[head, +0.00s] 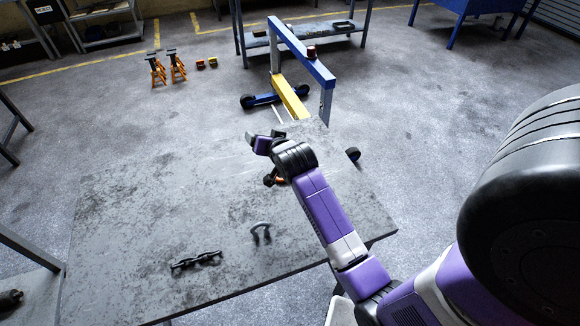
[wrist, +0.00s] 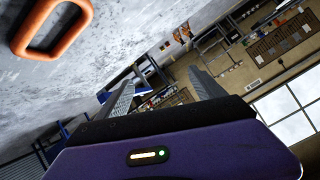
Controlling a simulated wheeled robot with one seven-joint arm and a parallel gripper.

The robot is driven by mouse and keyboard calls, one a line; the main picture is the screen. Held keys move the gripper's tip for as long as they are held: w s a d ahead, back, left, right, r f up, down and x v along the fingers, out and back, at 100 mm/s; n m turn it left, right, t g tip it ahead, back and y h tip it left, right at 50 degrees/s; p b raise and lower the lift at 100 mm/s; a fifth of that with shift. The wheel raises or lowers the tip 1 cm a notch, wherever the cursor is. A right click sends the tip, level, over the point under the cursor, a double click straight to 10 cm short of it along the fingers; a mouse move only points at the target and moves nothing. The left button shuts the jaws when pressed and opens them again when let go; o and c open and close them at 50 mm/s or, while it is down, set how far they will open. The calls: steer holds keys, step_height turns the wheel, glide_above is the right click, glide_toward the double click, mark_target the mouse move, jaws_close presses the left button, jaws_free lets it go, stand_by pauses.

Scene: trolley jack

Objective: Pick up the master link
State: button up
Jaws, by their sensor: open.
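The master link looks to be the orange oval ring (wrist: 52,25) at the upper left of the wrist view, lying flat against the grey mottled surface. In the head view an orange piece (head: 280,182) shows beside my arm on the grey table (head: 150,215), partly hidden by the arm. My gripper (head: 262,142) is beyond this piece, over the far part of the table. In the wrist view its two fingers (wrist: 163,90) are apart with nothing between them. The ring is off to the left of the fingers, not touching them.
A dark chain (head: 195,260) and a grey shackle (head: 262,232) lie on the table's near half. A blue and yellow hoist (head: 290,97) stands just past the far edge. Orange jack stands (head: 157,70) are on the floor. The table's left part is clear.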

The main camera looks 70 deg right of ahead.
steer(key=s+d+m+g+y+p, duration=0.2)
steer(key=d+m+g+y, duration=0.15)
steer(key=d+m, duration=0.35)
steer(key=s+a+f+m+g+y, duration=0.3)
steer(key=s+a+m+g+y, duration=0.2)
steer(key=s+a+m+y, duration=0.15)
steer(key=shift+h, duration=0.5)
steer(key=shift+w+a+f+p, duration=0.15)
steer(key=shift+f+p, duration=0.3)
steer(key=shift+f, duration=1.4)
steer(key=shift+w+f+p, duration=0.15)
steer(key=shift+f+p, duration=0.3)
steer(key=shift+f, duration=1.35)
steer(key=c, duration=1.7)
